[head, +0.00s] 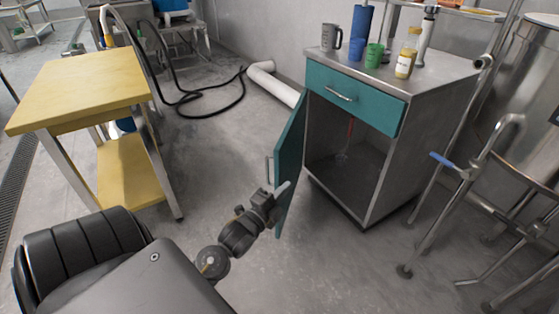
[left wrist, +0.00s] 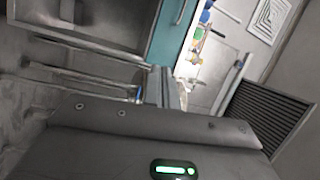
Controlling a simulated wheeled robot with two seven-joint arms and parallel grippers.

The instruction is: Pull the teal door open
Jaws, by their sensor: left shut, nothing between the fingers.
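The teal door (head: 291,145) of the steel cabinet stands swung wide open in the head view, hinged at the cabinet's left side. Its metal handle (head: 269,169) is on the face turned left. The cabinet's dark interior (head: 345,150) shows, with a thin red item inside. My left gripper (head: 281,190) is shut and empty, at the lower part of the door near its free edge. I cannot tell whether it touches the door. The left gripper's fingers (left wrist: 161,86) also show in the left wrist view. My right gripper is in neither view.
A teal drawer (head: 350,97) is shut above the opening. Cups and bottles stand on the cabinet top (head: 440,67). A yellow table (head: 85,88) is at left, a pipe stand (head: 465,175) at right. A white pipe (head: 272,83) and black hose lie behind.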

